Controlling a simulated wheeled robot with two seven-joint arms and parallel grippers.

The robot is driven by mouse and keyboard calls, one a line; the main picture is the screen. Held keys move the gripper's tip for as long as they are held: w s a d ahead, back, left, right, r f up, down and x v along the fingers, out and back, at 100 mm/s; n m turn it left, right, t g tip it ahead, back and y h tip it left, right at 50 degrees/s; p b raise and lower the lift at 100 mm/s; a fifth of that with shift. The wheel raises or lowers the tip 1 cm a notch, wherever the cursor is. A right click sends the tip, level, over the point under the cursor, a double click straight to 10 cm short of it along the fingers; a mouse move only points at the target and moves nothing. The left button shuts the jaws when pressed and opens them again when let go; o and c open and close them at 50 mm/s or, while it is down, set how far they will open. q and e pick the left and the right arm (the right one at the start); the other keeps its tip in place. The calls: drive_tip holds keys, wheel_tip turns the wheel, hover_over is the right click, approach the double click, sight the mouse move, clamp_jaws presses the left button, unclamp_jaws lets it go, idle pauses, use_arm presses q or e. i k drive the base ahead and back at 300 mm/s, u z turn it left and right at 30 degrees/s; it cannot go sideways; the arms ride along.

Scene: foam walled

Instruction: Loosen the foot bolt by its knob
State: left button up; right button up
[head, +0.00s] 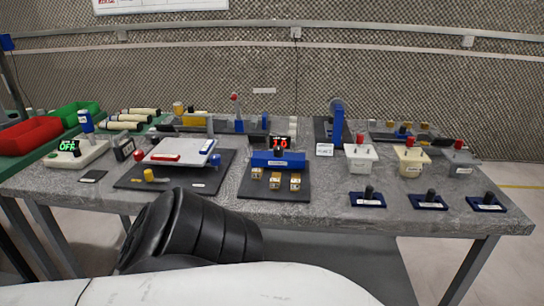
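A fixture on a dark base plate (130,180) stands left of the table's middle and carries a pale raised plate (180,150). Coloured knobs sit around it: a red knob (140,155) on the left, a yellow knob (150,175) at the front and a blue knob (215,160) on the right. Which of them belongs to the foot bolt I cannot tell, and the bolt's thread is too small to see. Neither of my grippers shows; only a black ribbed part and a white part of my own body are at the bottom.
The grey table (330,200) carries a blue block fixture (278,160) in the middle and several knobbed containers and blue stands on the right. Red (30,135) and green (78,115) bins stand at the far left. The front right of the table has some bare room.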

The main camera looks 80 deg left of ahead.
sight(278, 151)
drive_tip(key=u, duration=2.45)
drive_tip(key=k, duration=0.5)
drive_tip(key=z, duration=0.75)
drive_tip(key=i, duration=0.75)
drive_tip(key=u, duration=0.15)
